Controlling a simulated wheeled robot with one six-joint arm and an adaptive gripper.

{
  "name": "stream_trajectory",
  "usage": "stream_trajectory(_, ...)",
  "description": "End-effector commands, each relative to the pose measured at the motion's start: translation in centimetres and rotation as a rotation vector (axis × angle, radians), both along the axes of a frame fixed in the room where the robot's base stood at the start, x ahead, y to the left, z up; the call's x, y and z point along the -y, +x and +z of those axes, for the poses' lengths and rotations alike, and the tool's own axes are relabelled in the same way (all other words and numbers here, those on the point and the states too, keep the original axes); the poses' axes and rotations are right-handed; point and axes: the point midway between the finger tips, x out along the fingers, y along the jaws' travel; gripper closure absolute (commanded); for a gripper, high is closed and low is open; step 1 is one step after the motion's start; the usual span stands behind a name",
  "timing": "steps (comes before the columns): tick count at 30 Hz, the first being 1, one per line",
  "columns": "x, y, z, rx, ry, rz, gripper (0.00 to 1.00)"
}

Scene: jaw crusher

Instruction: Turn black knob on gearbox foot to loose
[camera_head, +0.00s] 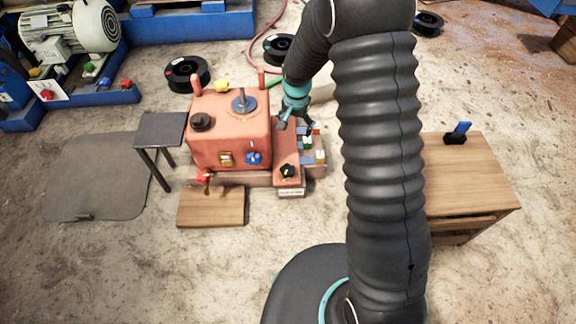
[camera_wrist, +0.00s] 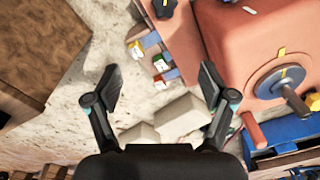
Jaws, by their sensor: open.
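The gearbox (camera_head: 228,145) is a salmon-red box on a low base. The black knob (camera_head: 287,171) with a yellow pointer mark sits on its foot, at the front right above a small label plate. It also shows at the top edge of the wrist view (camera_wrist: 163,8), partly cut off. My gripper (camera_wrist: 160,83) is open and empty, its two fingers spread apart over the floor and the small coloured switches. In the head view my gripper (camera_head: 292,122) is behind the foot, right of the gearbox, and apart from the black knob.
A lever disc (camera_head: 244,104) tops the box. A wooden table (camera_head: 470,175) stands at the right.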

Motion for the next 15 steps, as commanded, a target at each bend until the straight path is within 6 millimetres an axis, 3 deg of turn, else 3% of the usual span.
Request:
stream_trajectory(1,-0.5,0.2,-2.4,-0.022,-0.003,-0.012,0.18)
stream_trajectory(6,-1.6,0.8,-7.8,-0.059,-0.008,-0.055,0.18)
stream_trajectory(15,-2.1,0.9,-11.2,-0.077,-0.012,-0.079,0.18)
